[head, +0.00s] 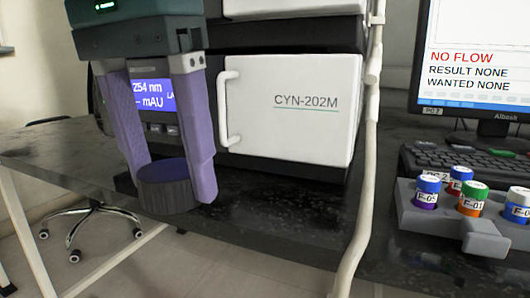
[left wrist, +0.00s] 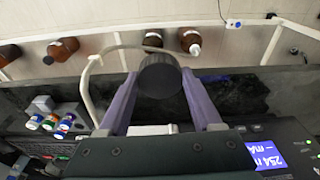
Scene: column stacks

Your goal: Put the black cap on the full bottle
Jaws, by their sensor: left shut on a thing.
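My left gripper (head: 172,182) is shut on the black cap (head: 172,196), a wide ribbed disc held between its two purple fingers. In the head view it hangs in front of the instrument, near the table's front edge. The left wrist view shows the cap (left wrist: 160,77) between the fingertips from above. Several brown bottles lie beyond the table edge in that view: one at the left (left wrist: 62,48), one at the right (left wrist: 190,40) with a pale end, others partly cut off or hidden. I cannot tell which is full. My right gripper is not in view.
The instrument with a white door (head: 290,110) marked CYN-202M stands behind the cap. A grey rack (head: 478,232) holds several colour-capped vials at the right, by a keyboard (head: 470,160) and monitor (head: 474,60). A white tube (head: 366,170) runs down in front. The dark tabletop (head: 270,215) has free room.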

